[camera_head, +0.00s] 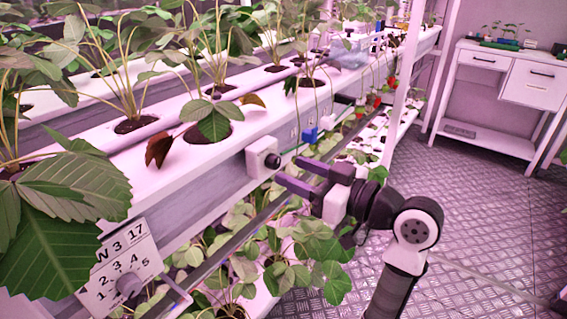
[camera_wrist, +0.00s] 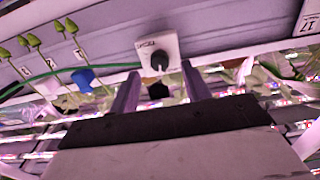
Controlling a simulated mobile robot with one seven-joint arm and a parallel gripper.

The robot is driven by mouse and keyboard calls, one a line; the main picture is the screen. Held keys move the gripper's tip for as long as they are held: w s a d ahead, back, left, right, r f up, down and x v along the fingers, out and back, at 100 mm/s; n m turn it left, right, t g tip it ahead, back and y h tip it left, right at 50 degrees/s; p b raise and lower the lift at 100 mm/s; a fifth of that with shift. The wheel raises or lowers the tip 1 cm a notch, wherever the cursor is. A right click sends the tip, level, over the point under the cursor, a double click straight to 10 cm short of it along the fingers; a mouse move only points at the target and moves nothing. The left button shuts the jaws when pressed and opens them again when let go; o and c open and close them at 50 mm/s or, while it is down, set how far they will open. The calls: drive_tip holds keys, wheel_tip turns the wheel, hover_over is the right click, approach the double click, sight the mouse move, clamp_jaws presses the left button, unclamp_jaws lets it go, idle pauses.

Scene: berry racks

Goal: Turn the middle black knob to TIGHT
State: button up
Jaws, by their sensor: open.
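A black knob (camera_head: 272,161) sits on a white square box fixed to the side of the white gutter in the head view. In the wrist view the same black knob (camera_wrist: 160,62) is on its white plate (camera_wrist: 145,46), with small lettering above it too small to read surely. My gripper (camera_head: 292,175) is open, its two fingers pointing at the knob from the right. In the wrist view the fingertips (camera_wrist: 158,80) stand apart, just below and to either side of the knob, and nothing is between them. I cannot tell the exact gap to the knob.
A number plate (camera_head: 118,270) with a pale knob hangs on the near gutter at lower left. A blue clip (camera_head: 310,135) with a green line is beyond the box. Strawberry plants (camera_head: 300,255) hang below. The metal floor (camera_head: 470,220) at right is open, with a white desk behind.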

sight(278, 164)
drive_tip(key=shift+x, duration=1.85)
drive_tip(key=c, duration=1)
